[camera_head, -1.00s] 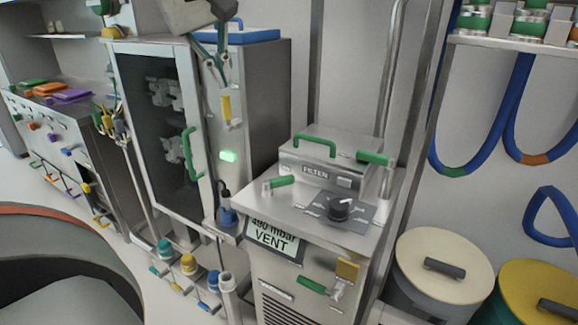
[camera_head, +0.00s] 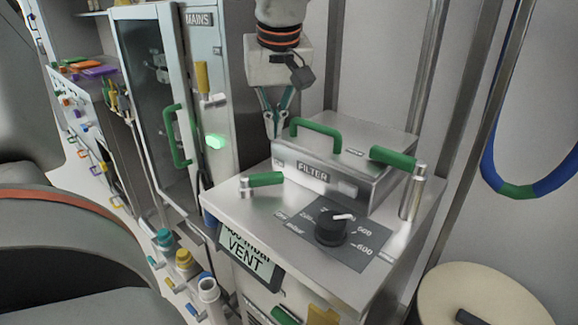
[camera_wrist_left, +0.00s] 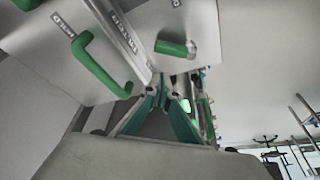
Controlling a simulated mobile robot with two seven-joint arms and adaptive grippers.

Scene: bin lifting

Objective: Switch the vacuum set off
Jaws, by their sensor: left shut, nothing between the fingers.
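The vacuum set is a steel unit (camera_head: 240,203) with a black dial knob (camera_head: 331,228) on a grey scale plate, its white mark pointing up and right. A display (camera_head: 244,258) on its front edge reads VENT, with "mbar" partly cut off above. A yellow part (camera_head: 322,315) and a green part (camera_head: 285,316) show low on its front, cut by the frame. My left gripper (camera_head: 272,134) points down, shut and empty, just behind and left of the FILTER box (camera_head: 322,175). It also shows in the left wrist view (camera_wrist_left: 160,92). My right gripper is out of view.
The FILTER box has a green handle (camera_head: 316,130) close to my left gripper. A cabinet marked MAINS (camera_head: 198,19) with a glowing green light (camera_head: 215,142) is at left. A lidded bin (camera_head: 482,290) stands at lower right.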

